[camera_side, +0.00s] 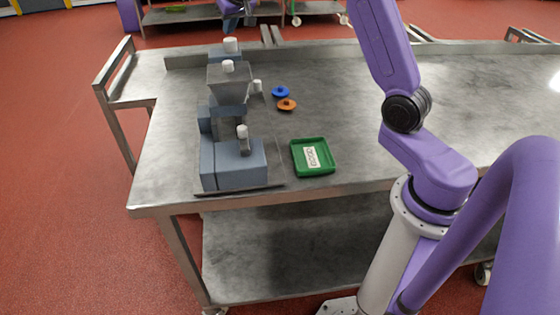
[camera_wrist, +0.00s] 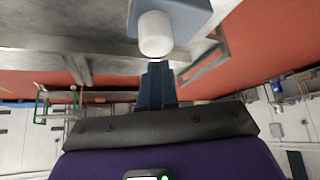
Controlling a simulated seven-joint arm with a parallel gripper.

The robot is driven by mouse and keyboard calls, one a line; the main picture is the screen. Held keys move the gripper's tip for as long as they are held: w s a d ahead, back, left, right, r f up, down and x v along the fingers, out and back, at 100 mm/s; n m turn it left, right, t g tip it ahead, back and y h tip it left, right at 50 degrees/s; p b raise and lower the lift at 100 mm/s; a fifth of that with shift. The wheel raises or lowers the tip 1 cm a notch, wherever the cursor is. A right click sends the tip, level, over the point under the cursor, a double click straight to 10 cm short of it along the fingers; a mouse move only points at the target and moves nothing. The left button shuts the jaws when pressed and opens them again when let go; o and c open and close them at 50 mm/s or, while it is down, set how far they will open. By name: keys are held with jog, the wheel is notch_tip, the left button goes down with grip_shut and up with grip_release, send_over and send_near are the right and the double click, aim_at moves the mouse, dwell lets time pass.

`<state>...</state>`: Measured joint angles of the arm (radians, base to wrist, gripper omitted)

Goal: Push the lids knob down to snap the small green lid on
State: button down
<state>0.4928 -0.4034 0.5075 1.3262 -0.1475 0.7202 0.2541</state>
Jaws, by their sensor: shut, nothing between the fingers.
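My gripper (camera_side: 231,29) shows at the top of the side view, its dark blue fingers pointing down, close above a white knob (camera_side: 230,44) at the back of the bagger (camera_side: 236,165). In the wrist view, the fingers (camera_wrist: 157,66) are together and empty, their tips near a white knob (camera_wrist: 156,35) on a blue-grey block (camera_wrist: 188,18). I cannot tell whether tips and knob touch. I cannot make out a small green lid in either view. A blue lid (camera_side: 280,91) and an orange lid (camera_side: 286,104) lie on the table right of the bagger.
The bagger has a grey hopper (camera_side: 229,78) and other white knobs, one on its front block (camera_side: 242,131). A green tray (camera_side: 297,160) with a white label is right of it. The steel table (camera_side: 345,110) is clear between the lids and my arm.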

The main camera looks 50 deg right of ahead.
jog(key=shift+f, duration=1)
dwell(1.0)
jog(key=shift+r, duration=3.05)
jog(key=s+a+f+n+y, duration=0.1)
jog(key=s+a+n+y, duration=0.1)
jog(key=a, duration=0.7)
jog(key=s+a+f+n+y, duration=0.1)
jog(key=s+a+f, duration=0.1)
jog(key=a, duration=0.7)
jog(key=s+a+f+n+y, duration=0.2)
jog(key=s+a+n, duration=0.1)
jog(key=s+a, duration=0.6)
jog(key=s+f+n+g, duration=0.3)
jog(key=s+n+g, duration=0.15)
jog(key=s, duration=1.45)
jog(key=s+d+f+n+g+h, duration=0.1)
jog(key=s+d, duration=0.3)
jog(key=s, duration=0.4)
jog(key=s+d+f+n+g+h, duration=0.1)
jog(key=s+d+f+n, duration=0.2)
jog(key=s, duration=0.6)
jog(key=shift+d+f+n+h, duration=0.2)
jog(key=shift+d+n+h, duration=0.3)
jog(key=shift+d, duration=0.3)
